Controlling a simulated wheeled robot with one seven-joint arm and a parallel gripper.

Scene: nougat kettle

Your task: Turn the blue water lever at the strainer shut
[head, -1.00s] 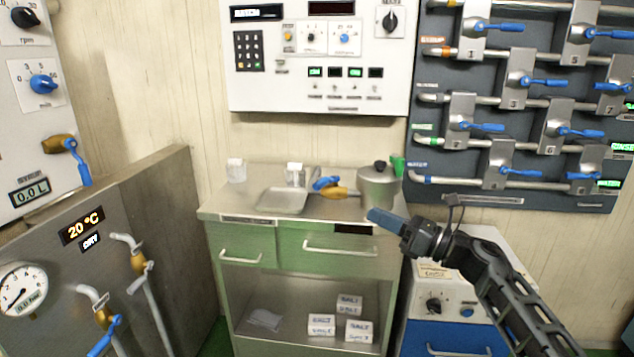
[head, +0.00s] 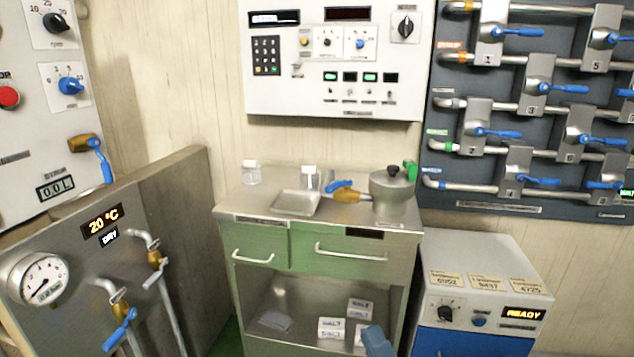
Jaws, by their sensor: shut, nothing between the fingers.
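A blue lever (head: 340,184) sits on a brass valve (head: 347,196) on the steel counter. The valve joins the left side of a small lidded steel pot (head: 392,192), which looks like the strainer. The lever points left from the valve, roughly along its body; its exact angle is hard to tell. My gripper (head: 376,342) shows only as blue fingertips at the bottom edge, in front of the cabinet's open shelf. It is shut and empty, well below the lever and apart from it. The rest of it is out of view.
A shallow steel tray (head: 296,204) and two small jars stand left of the lever. A green-fronted cabinet (head: 258,247) carries the counter. A rack of blue-levered valves (head: 520,110) hangs at right, above a white machine (head: 488,275). A steel panel (head: 185,200) stands at left.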

